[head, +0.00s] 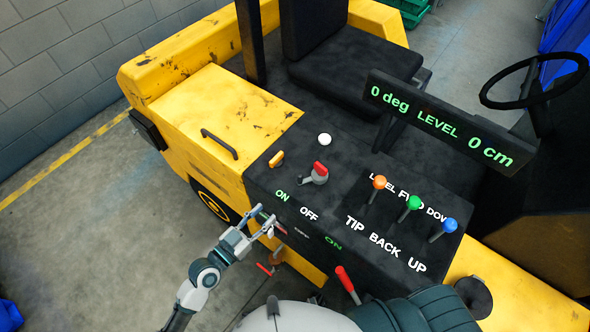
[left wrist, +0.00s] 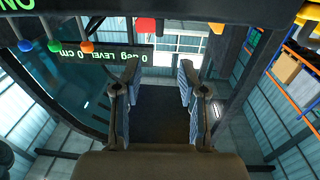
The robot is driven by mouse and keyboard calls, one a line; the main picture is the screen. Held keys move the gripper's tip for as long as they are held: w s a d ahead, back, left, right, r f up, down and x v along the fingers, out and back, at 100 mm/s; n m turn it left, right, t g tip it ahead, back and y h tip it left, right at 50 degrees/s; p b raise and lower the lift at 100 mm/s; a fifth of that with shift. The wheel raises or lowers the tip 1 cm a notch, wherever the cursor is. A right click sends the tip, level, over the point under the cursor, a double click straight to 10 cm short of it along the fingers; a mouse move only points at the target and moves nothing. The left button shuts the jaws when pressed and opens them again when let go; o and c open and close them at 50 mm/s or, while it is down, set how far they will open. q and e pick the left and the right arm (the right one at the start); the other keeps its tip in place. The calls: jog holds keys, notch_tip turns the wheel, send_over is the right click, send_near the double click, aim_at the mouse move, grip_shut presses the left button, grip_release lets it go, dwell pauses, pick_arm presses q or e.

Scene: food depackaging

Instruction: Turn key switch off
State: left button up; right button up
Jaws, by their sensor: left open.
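The switch with a red handle (head: 319,168) on a grey round base stands on the black control panel (head: 262,181), near a green ON label and a white OFF label. I take it for the key switch. Its red part (left wrist: 145,25) also shows at the top of the left wrist view. My left gripper (head: 268,219) is at the panel's front edge, nearer than the switch and apart from it. In the left wrist view its two fingers (left wrist: 157,66) are spread with nothing between them. My right gripper is not in view.
A yellow-orange knob (head: 277,158) and a white button (head: 324,139) are near the switch. Orange (head: 379,182), green (head: 414,202) and blue (head: 450,225) levers stand to the right. A red lever (head: 347,281) is below. A display (head: 438,122) reads 0 deg LEVEL 0 cm.

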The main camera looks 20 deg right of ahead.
pick_arm(q)
jog(key=p, duration=0.1)
send_near(298, 181)
jog(key=p+x, duration=0.1)
jog(key=x, duration=0.9)
jog(key=shift+d+r, duration=0.1)
jog(key=shift+w+d, duration=0.25)
jog(key=shift+d, duration=0.05)
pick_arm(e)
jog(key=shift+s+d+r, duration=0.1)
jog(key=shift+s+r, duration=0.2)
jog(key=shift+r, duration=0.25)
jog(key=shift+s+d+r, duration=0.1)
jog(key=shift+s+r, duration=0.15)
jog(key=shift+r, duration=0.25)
pick_arm(q)
grip_shut()
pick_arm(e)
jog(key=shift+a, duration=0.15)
